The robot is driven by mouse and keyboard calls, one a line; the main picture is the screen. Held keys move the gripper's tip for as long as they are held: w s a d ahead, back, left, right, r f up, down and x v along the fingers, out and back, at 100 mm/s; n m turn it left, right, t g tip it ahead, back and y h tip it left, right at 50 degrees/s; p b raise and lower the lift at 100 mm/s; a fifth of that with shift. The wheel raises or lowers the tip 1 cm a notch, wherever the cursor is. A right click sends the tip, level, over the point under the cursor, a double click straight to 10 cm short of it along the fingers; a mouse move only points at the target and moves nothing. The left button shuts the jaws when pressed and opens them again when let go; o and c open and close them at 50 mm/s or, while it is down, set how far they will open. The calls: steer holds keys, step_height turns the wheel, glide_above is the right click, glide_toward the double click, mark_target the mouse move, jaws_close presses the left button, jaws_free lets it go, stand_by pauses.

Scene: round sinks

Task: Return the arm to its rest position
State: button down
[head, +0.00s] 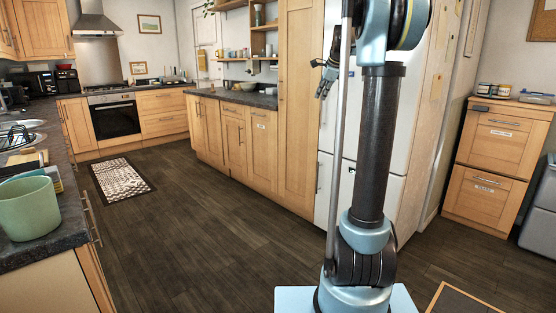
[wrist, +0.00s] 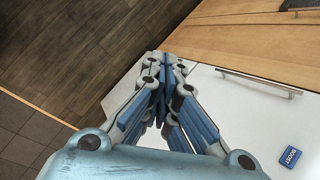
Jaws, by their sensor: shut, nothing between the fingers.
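My gripper (head: 324,88) shows in the head view at the upper middle, beside my upright arm, in front of the tall white fridge. It is small there and points down and to the left. In the wrist view my gripper (wrist: 163,62) has its fingers together, with nothing between them. Below it in that view are a white door panel with a handle, a wooden front and the dark floor. The gripper appears apart from all of them. Part of my arm covers the fridge in the head view.
The fridge (head: 326,196) stands close behind my arm. A grey counter with a green pot (head: 28,208) is at the left. A wooden drawer unit (head: 497,160) stands at the right. A patterned mat (head: 121,179) lies on the floor, and the middle floor is clear.

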steer(key=s+a+f+n+g, duration=0.1)
steer(key=s+f+n, duration=0.2)
steer(key=s, duration=0.5)
steer(key=s+f+n, duration=0.3)
steer(key=s, duration=0.5)
steer(key=s+f+n+g+h, duration=0.1)
steer(key=s+f+n, duration=0.6)
steer(key=s+f, duration=0.7)
steer(key=s+d+f+n+g+h, duration=0.1)
steer(key=s+f+n, duration=0.5)
steer(key=s+f, duration=0.7)
steer(key=s, duration=0.7)
steer(key=shift+s+f+n+g+h, duration=0.15)
steer(key=shift+f+n+g+h, duration=0.15)
steer(key=shift+f+n+h, duration=0.1)
